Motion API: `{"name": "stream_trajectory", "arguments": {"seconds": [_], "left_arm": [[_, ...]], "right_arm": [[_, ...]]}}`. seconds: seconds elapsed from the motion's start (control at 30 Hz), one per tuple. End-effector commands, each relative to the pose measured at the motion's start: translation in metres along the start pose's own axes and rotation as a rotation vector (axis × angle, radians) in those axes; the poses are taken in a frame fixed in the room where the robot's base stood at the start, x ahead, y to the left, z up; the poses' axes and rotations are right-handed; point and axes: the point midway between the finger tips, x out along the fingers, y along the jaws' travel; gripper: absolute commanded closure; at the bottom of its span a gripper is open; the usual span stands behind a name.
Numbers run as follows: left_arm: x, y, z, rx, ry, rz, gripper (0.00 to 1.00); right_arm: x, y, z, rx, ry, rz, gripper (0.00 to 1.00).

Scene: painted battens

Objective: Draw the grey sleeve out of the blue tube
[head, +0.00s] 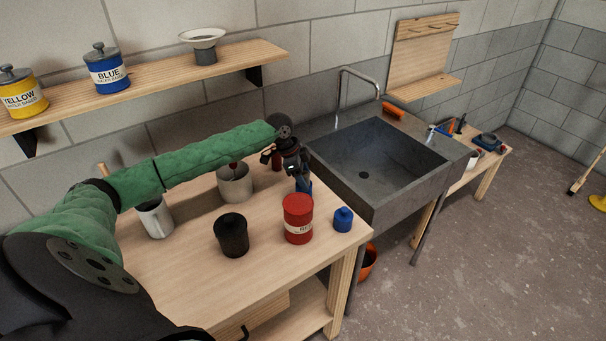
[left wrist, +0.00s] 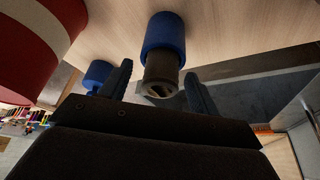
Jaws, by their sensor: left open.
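The blue tube (left wrist: 166,34) shows in the left wrist view with the dark grey sleeve (left wrist: 160,70) sticking out of its end. In the head view, a bit of blue (head: 305,188) under my gripper seems to be the tube, mostly covered. My left gripper (head: 301,176) is over the workbench, behind the red can. Its fingers (left wrist: 158,76) are open, one on each side of the sleeve's end in the left wrist view. I cannot tell whether they touch it. My right gripper is not in view.
A red can (head: 298,219) and a small blue jar (head: 343,219) stand close in front of my gripper. A black cup (head: 231,236), a grey pot (head: 235,184) and a white mug (head: 156,219) stand on the bench (head: 190,280). The stone sink (head: 348,185) adjoins at right.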

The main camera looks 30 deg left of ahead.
Motion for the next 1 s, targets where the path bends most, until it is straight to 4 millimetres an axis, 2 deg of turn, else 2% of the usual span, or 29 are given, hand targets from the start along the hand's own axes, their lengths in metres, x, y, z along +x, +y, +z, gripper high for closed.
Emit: {"name": "stream_trajectory", "arguments": {"seconds": [0.07,0.2,0.3,0.33,0.43,0.47,1.0], "left_arm": [[0.000,0.000,0.000,0.000,0.000,0.000,0.43],[0.000,0.000,0.000,0.000,0.000,0.000,0.71],[0.000,0.000,0.000,0.000,0.000,0.000,0.87],[0.000,0.000,0.000,0.000,0.000,0.000,0.67],[0.000,0.000,0.000,0.000,0.000,0.000,0.87],[-0.001,0.000,0.000,0.000,0.000,-0.001,0.88],[-0.013,0.000,-0.005,0.000,0.000,-0.001,0.88]], "right_arm": [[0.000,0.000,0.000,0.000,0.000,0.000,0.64],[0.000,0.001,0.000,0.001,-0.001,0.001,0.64],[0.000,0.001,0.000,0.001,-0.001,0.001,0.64],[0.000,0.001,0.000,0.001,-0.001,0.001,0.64],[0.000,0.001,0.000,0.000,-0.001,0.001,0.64],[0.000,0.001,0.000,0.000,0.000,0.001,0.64],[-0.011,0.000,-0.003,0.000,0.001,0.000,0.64]]}}
